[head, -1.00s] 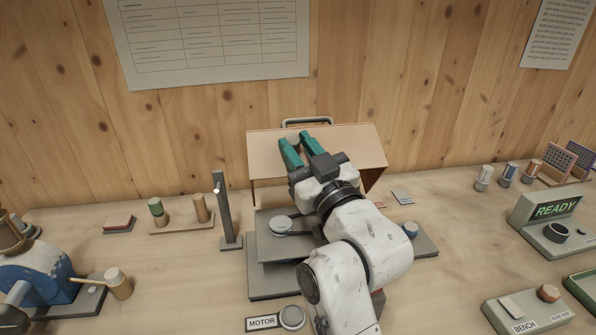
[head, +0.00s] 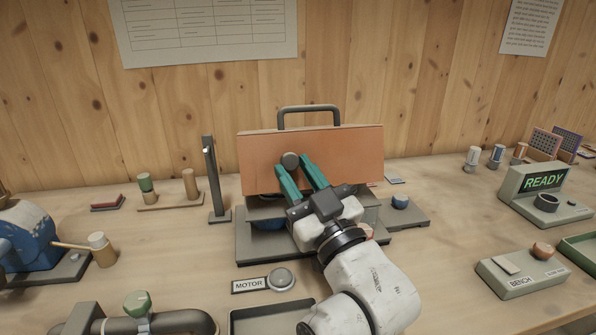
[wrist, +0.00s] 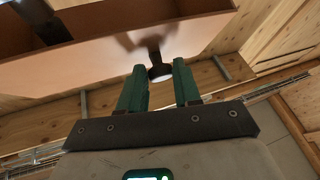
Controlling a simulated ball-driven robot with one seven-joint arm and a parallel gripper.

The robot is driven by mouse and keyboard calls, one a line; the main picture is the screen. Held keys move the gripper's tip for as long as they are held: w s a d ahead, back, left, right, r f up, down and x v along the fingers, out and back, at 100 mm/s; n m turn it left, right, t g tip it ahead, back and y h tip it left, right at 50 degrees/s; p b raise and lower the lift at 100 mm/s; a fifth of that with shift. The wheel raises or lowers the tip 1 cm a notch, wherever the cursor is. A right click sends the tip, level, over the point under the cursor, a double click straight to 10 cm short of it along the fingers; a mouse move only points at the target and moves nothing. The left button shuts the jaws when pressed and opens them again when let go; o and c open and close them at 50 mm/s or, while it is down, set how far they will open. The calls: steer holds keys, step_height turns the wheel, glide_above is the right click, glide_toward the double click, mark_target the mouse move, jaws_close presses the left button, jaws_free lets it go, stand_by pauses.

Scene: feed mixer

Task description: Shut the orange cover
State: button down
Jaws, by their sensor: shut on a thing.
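The orange cover (head: 345,160) stands with its broad front face toward me, above a grey machine base (head: 265,247). A grey bar handle (head: 308,112) rises behind its top edge.
A grey post (head: 212,180) stands close left of the cover. A MOTOR button (head: 281,278) and an empty tray (head: 265,320) lie in front. The READY display (head: 545,183) and BENCH box (head: 522,272) stand at right. The wooden wall is behind.

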step_height(320, 180, down, 2)
steer(key=shift+f, duration=0.1)
stand_by(0.4)
steer(key=c, duration=0.8)
jaws_free()
steer(key=shift+a, duration=0.1)
steer(key=shift+d+h, duration=0.25)
steer(key=shift+h, duration=0.05)
steer(key=s+d, duration=0.3)
steer(key=s, duration=0.1)
steer(key=s+d+b, duration=0.1)
steer(key=s+d, duration=0.2)
steer(key=s, duration=0.2)
steer(key=s+d+f, duration=0.1)
steer(key=s+d, duration=0.2)
steer(key=s, duration=0.2)
